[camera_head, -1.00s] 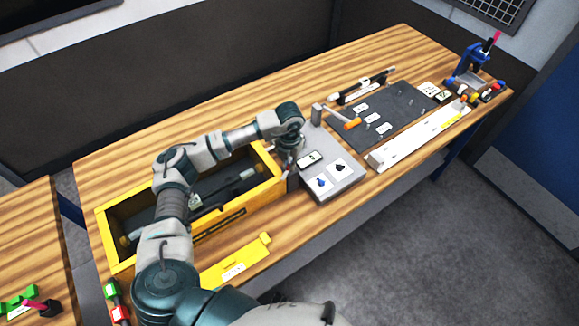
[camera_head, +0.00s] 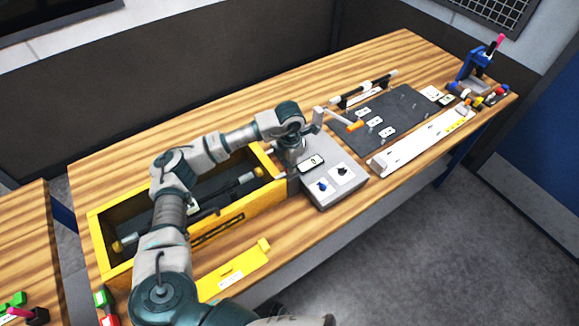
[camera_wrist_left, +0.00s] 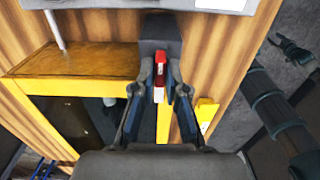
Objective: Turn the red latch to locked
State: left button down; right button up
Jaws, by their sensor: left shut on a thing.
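The red latch (camera_wrist_left: 160,58) sits at a dark block beside the yellow-edged box in the left wrist view, with a white part just below it. My left gripper (camera_wrist_left: 162,84) is shut on the red latch, one finger on each side. In the head view my left gripper (camera_head: 293,168) is low, between the yellow box and the grey control box, and the arm hides the latch. I cannot read whether the latch points to locked. My right gripper is not in view.
The yellow box (camera_head: 228,222) is open, with dark contents. The grey control box (camera_head: 336,196) bears a blue knob and a black knob. A crank with an orange handle (camera_head: 355,126) stands close behind the gripper. A yellow strip (camera_head: 236,270) lies in front.

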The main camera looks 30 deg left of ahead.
pick_arm(q)
jog(key=shift+w+r, duration=0.15)
jog(key=c, duration=1.3)
grip_release()
jog(key=shift+o, duration=0.5)
jog(key=shift+w+f, duration=0.1)
jog(key=shift+f, duration=0.1)
jog(key=shift+r, duration=0.1)
notch_tip(320, 180, up, 12)
jog(key=shift+a, duration=0.1)
